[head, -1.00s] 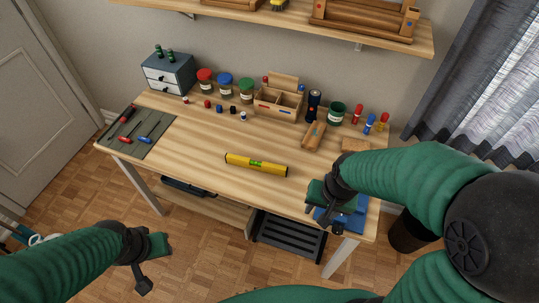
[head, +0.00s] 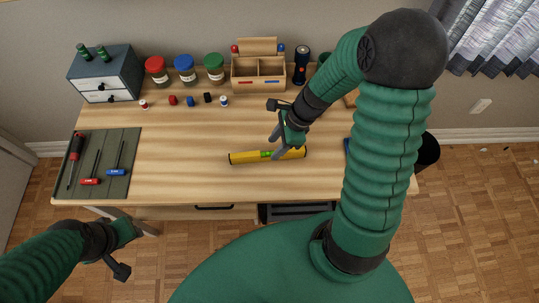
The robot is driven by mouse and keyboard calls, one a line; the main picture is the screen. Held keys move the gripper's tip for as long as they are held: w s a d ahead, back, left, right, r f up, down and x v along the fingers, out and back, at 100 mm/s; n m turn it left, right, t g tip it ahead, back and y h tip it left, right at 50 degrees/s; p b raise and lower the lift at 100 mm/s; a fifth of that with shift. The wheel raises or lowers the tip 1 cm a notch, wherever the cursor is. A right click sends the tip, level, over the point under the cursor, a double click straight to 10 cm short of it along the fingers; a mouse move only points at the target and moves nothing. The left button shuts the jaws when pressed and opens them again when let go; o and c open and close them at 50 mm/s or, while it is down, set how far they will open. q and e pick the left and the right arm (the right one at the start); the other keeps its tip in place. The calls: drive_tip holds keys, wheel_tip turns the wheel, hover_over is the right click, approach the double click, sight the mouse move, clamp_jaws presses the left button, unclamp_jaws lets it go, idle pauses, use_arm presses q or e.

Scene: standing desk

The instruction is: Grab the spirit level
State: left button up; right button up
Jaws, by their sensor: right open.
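The yellow spirit level (head: 245,157) with a green vial lies flat on the desk near its front middle. My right gripper (head: 276,147) is open, right over the level's middle, with its fingers pointing down at it. The gripper hides part of the level. Whether the fingers touch the level I cannot tell. My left gripper (head: 128,240) is low at the left, in front of the desk and away from the level; its jaw state is unclear.
A dark mat (head: 100,150) with screwdrivers lies at the desk's left. A small drawer box (head: 105,78), several lidded jars, a wooden organizer (head: 258,75) and a flashlight (head: 300,65) stand along the back. The desk (head: 190,140) is clear left of the level.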

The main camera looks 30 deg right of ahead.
sight(270, 152)
drive_tip(key=x, duration=0.2)
drive_tip(key=b+x, duration=0.1)
drive_tip(key=x, duration=0.1)
drive_tip(key=shift+a+f, duration=0.15)
drive_tip(key=shift+a, duration=0.2)
drive_tip(key=shift+w+a, duration=0.1)
drive_tip(key=shift+a, duration=0.05)
drive_tip(key=shift+c, duration=0.9)
drive_tip(key=shift+d, duration=0.35)
drive_tip(key=c, duration=0.7)
clamp_jaws()
drive_tip(key=shift+a, duration=0.15)
